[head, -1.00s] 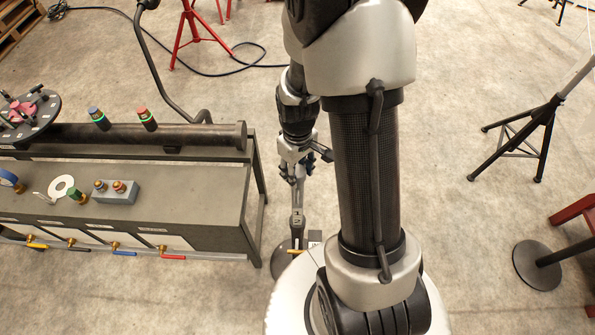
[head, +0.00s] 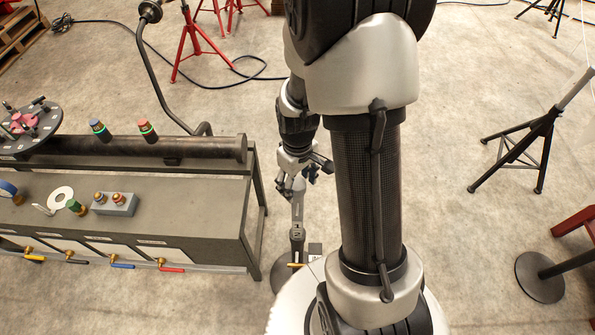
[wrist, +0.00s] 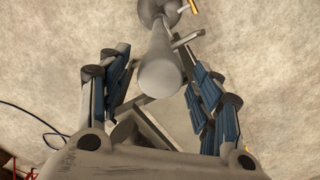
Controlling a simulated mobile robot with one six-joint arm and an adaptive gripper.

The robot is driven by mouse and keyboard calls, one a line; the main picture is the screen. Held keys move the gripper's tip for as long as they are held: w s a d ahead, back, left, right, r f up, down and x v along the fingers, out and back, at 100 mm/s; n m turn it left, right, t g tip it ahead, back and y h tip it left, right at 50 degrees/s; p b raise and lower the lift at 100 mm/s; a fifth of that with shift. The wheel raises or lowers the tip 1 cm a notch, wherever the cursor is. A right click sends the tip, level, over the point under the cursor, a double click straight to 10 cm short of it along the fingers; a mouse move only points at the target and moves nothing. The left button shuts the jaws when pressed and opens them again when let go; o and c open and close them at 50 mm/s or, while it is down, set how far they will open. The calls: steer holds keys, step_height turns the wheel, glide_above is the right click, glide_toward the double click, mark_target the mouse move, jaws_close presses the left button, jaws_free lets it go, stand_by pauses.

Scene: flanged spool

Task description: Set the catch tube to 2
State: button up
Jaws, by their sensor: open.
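The catch tube (head: 297,215) looks like a slim grey upright post on a round dark foot, with small dark marks and a yellow handle (head: 294,265) low on it. In the wrist view the grey tube (wrist: 160,72) shows nearly end-on, with the yellow handle (wrist: 188,6) beyond it at the top. My gripper (head: 299,188) is at the tube's upper end. In the wrist view my gripper (wrist: 158,70) is open, one blue-padded finger on each side of the tube, with gaps visible. I cannot read the marks surely.
A dark bench (head: 190,200) stands to the left with a long pipe (head: 200,150), a grey button box (head: 115,204) and several coloured valve handles along its front. A round dark foot (head: 540,276) and a black stand (head: 525,150) are at right.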

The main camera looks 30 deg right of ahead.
step_height(320, 180, up, 11)
steer(key=shift+r, duration=0.2)
stand_by(0.4)
